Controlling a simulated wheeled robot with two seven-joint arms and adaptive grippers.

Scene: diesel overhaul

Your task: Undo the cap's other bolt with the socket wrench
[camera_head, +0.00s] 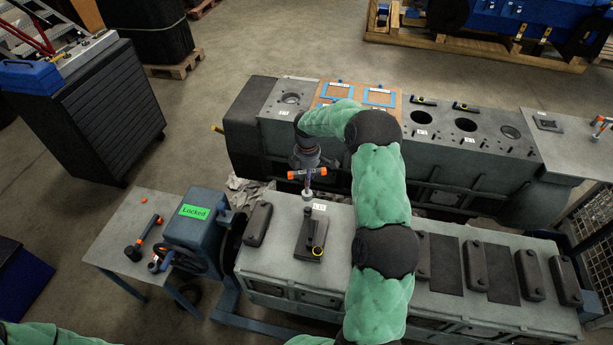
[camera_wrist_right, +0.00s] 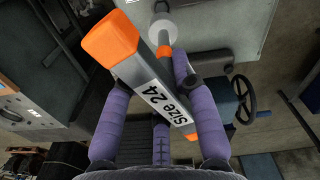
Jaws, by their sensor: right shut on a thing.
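My right gripper (camera_head: 306,160) is shut on the socket wrench (camera_head: 308,174), a T-shaped tool with a grey bar and orange ends. In the right wrist view, the wrench bar (camera_wrist_right: 160,92), marked "Size 24", lies across my gripper's purple fingers (camera_wrist_right: 155,100). The wrench points down, and its pale socket (camera_head: 307,194) is near the far end of a dark cap (camera_head: 309,233) on the near grey block. I cannot tell whether the socket touches anything. A yellow-ringed piece (camera_head: 318,251) sits at the cap's near end. My left gripper is out of view.
A side table (camera_head: 120,230) at left holds orange-and-black tools (camera_head: 142,240). A blue-grey stand with a green "Locked" sign (camera_head: 194,211) and handwheel adjoins the near block (camera_head: 285,272). More dark caps (camera_head: 475,265) line it. A longer block (camera_head: 440,150) stands behind.

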